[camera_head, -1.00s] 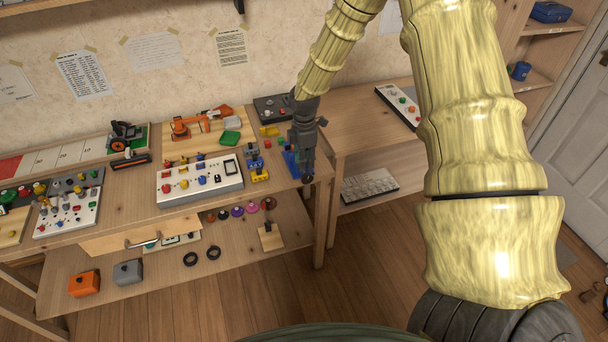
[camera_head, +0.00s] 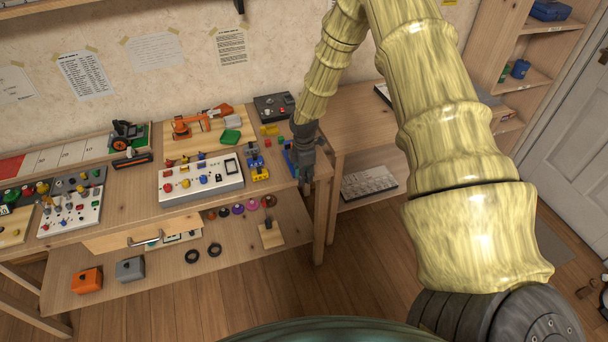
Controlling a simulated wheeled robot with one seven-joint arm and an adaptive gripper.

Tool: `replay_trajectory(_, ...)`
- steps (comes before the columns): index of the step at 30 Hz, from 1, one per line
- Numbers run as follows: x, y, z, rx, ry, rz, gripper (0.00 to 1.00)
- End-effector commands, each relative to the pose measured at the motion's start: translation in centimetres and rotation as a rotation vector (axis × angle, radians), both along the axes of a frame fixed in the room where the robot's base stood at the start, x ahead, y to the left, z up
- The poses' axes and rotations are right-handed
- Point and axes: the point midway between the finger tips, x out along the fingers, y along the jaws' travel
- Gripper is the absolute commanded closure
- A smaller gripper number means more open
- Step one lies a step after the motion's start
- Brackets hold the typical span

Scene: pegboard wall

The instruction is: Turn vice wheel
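The blue vice (camera_head: 288,163) stands at the right front corner of the wooden table (camera_head: 130,210). It is mostly hidden behind my gripper, so its wheel cannot be made out. My gripper (camera_head: 306,184) is dark grey and points down in front of the vice, at the table's right edge. Its fingers are small and dark in this view, and whether they are open or touch the vice cannot be told.
A white control panel (camera_head: 201,180) and a yellow and blue device (camera_head: 256,163) stand left of the vice. An orange toy arm (camera_head: 190,126) and a dark box (camera_head: 276,105) are behind. A lower shelf (camera_head: 160,285) holds several small items. Floor in front is clear.

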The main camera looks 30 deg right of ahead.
Motion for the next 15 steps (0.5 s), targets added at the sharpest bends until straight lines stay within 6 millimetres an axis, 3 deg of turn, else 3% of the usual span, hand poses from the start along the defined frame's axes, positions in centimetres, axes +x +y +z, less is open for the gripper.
replay_trajectory(4, -0.01, -0.01, 0.0, 0.0, 0.0, 0.0, 0.77)
replay_trajectory(8, -0.01, -0.01, 0.01, 0.0, 0.0, 0.0, 0.99)
replay_trajectory(15, 0.0, -0.02, 0.02, 0.002, 0.0, 0.0, 1.0)
